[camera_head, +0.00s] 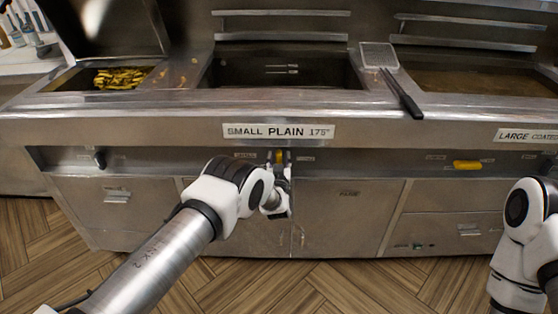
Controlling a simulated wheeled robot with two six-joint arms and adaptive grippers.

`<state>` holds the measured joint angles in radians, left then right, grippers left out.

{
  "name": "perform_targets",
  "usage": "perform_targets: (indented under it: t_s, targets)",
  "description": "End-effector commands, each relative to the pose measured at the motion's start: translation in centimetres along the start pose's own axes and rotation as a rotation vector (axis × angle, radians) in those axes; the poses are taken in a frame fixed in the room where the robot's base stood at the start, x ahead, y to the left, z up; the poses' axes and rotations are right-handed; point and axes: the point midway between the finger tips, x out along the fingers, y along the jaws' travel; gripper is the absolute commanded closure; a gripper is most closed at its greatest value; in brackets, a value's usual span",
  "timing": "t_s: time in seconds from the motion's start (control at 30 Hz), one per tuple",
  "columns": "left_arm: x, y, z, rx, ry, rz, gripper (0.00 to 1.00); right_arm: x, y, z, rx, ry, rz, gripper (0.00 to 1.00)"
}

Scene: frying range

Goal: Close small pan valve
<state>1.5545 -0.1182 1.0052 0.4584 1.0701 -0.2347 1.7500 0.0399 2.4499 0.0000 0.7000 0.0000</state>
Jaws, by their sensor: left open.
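The wrist hides what lies below the handle. My right arm comes in at the right edge, and its gripper is out of view.
A black lever (99,159) is on the left. A skimmer (379,57) rests between the basins, its dark handle overhanging the front edge. Cabinet doors stand below; the wooden floor is clear.

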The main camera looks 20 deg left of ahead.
Motion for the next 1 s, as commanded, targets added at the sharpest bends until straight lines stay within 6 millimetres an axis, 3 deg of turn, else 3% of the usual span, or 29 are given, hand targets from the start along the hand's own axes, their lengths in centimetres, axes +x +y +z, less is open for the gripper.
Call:
perform_targets:
  t_s: [0.1, 0.13, 0.23, 0.27, 0.67, 1.0]
  targets:
    - [0.0, 0.0, 0.0, 0.000, -0.001, 0.000, 0.52, 0.0, 0.0, 0.0, 0.000, 0.000, 0.000, 0.60]
    - [0.0, 0.0, 0.0, 0.000, -0.001, 0.000, 0.59, 0.0, 0.0, 0.0, 0.000, 0.000, 0.000, 0.60]
    - [0.0, 0.0, 0.0, 0.000, -0.001, 0.000, 0.95, 0.0, 0.0, 0.0, 0.000, 0.000, 0.000, 0.60]
    - [0.0, 0.0, 0.0, 0.000, -0.001, 0.000, 1.00, 0.0, 0.0, 0.0, 0.000, 0.000, 0.000, 0.60]
    - [-0.1, -0.1, 0.1, -0.025, 0.000, 0.000, 1.00, 0.2, 0.0, 0.0, 0.000, 0.000, 0.000, 0.60]
    - [0.0, -0.5, 0.2, -0.198, 0.001, 0.001, 1.00, 1.2, 0.0, 0.0, 0.000, 0.000, 0.000, 0.60]
